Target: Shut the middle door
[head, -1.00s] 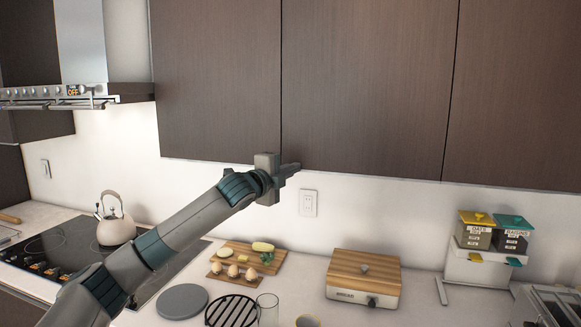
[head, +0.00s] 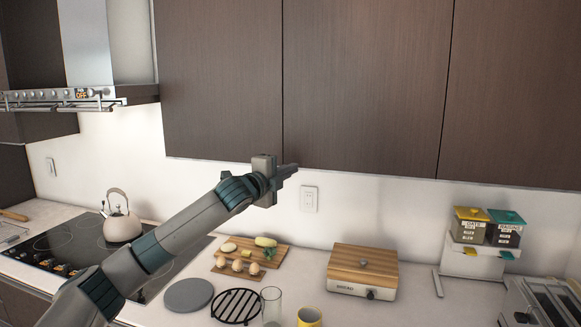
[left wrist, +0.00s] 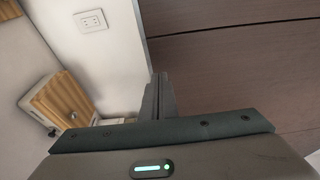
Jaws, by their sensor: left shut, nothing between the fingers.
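The middle door (head: 365,85) is a dark wood-grain panel of the upper cabinets. It looks flush with its neighbours, with only thin seams showing; I cannot see a gap. My left gripper (head: 287,171) is shut and empty, at the door's lower left corner, by the seam with the left door (head: 220,80). In the left wrist view the shut fingers (left wrist: 157,82) show against the edge of a dark wood panel (left wrist: 230,65). I cannot tell whether they touch it. My right gripper is out of view.
The right door (head: 512,100) is in line too. Below, the counter holds a kettle (head: 122,222), a cutting board with food (head: 262,252), a wood-topped box (head: 362,272), a glass (head: 271,305), a yellow mug (head: 310,318) and labelled bins (head: 487,228). A range hood (head: 85,98) is at left.

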